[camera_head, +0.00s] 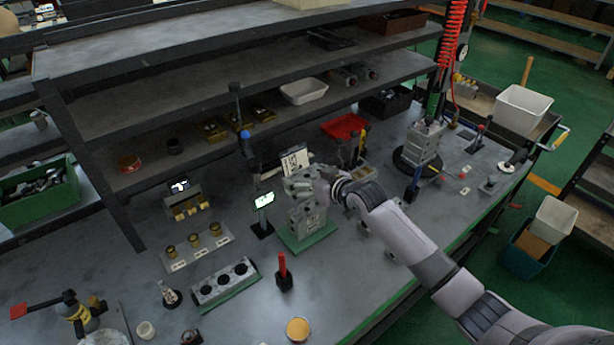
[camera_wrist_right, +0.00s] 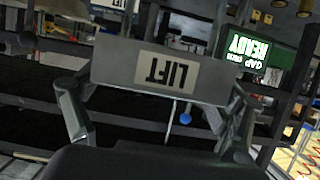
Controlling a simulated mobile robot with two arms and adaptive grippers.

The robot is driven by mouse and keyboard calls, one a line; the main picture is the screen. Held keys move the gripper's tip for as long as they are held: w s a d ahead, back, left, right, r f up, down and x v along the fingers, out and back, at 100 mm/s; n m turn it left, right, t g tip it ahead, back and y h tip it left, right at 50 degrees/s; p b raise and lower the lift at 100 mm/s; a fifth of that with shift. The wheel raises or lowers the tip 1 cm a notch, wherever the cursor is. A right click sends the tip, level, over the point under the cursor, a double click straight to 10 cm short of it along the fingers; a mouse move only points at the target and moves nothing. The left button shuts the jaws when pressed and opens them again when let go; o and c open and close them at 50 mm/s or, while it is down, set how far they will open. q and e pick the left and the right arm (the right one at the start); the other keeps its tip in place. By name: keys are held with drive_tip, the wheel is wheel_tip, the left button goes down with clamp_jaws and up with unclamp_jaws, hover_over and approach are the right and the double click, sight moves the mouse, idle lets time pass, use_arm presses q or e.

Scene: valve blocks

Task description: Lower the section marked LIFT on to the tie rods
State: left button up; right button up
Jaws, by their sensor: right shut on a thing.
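My right gripper (camera_head: 318,183) reaches in from the right and is shut on the grey section marked LIFT (camera_head: 297,185). In the right wrist view the section (camera_wrist_right: 112,62) sits between the two fingers (camera_wrist_right: 158,92), its white LIFT label upside down. The section is just above a grey valve block stack (camera_head: 306,218) on a green base (camera_head: 300,242). I cannot tell the gap between them or clearly make out the tie rods. My left gripper is not in view.
A small screen on a stand (camera_head: 264,199) is close left of the stack; in the right wrist view the green screen (camera_wrist_right: 254,55) shows READY, inverted. A white sign (camera_head: 295,160) stands behind. A red-handled tool (camera_head: 283,272) and a block with round holes (camera_head: 225,283) are in front.

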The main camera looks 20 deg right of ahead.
sight(307, 210)
drive_tip(key=shift+f+b, duration=3.3)
drive_tip(key=shift+f, duration=1.3)
drive_tip(key=o, duration=1.4)
drive_tip(key=shift+s+f, duration=0.1)
drive_tip(key=shift+f, duration=0.1)
drive_tip(key=v, duration=1.2)
drive_tip(key=shift+r, duration=0.2)
